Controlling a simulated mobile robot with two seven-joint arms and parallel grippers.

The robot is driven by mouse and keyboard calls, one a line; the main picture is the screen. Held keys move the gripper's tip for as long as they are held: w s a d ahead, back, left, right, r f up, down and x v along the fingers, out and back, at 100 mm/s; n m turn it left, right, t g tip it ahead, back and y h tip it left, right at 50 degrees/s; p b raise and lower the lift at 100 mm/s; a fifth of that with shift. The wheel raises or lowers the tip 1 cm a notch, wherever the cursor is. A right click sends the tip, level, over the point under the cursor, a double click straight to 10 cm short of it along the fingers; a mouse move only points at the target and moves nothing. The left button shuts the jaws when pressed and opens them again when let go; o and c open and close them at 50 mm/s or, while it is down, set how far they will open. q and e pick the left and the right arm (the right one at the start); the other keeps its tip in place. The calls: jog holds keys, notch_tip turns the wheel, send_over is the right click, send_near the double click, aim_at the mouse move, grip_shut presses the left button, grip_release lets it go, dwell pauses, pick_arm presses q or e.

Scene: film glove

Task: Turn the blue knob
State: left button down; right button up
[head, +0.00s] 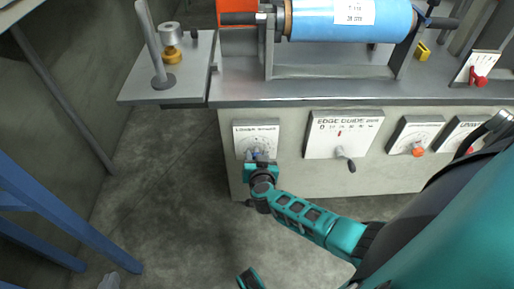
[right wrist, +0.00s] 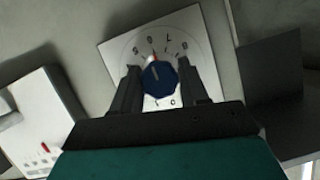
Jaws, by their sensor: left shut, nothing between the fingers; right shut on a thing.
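The blue knob (right wrist: 161,82) sits on a white dial plate (right wrist: 203,54) with numbers around it. Its red pointer mark is toward the top in the right wrist view. In the head view the knob's plate (head: 257,134) is at the left end of the machine's front, and only a little of the knob (head: 257,153) shows. My right gripper (right wrist: 160,72) is shut on the knob, one finger on each side; it also shows in the head view (head: 260,164). Part of my left gripper (head: 249,279) shows low at the bottom edge, away from the machine; it is shut and empty.
Right of the knob's plate are an edge guide panel (head: 343,126) with a grey handle (head: 345,160) and a plate with an orange knob (head: 417,151). Above are a blue roll (head: 350,17) and a red switch (head: 478,80). A blue frame (head: 60,215) stands at left.

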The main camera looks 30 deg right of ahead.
jog(key=shift+a+r+n+g+h+p, duration=0.15)
jog(key=shift+n+g+h+p, duration=0.4)
jog(key=shift+p, duration=0.7)
pick_arm(q)
jog(key=shift+w+d+r+p, duration=0.1)
jog(key=shift+r+p, duration=0.5)
jog(key=shift+r, duration=2.05)
pick_arm(e)
jog(key=shift+f+n+h, duration=0.2)
jog(key=shift+n+h, duration=0.15)
jog(key=shift+n, duration=0.6)
jog(key=o, duration=1)
pick_arm(q)
jog(key=shift+r, duration=0.15)
pick_arm(e)
jog(key=shift+r, duration=0.1)
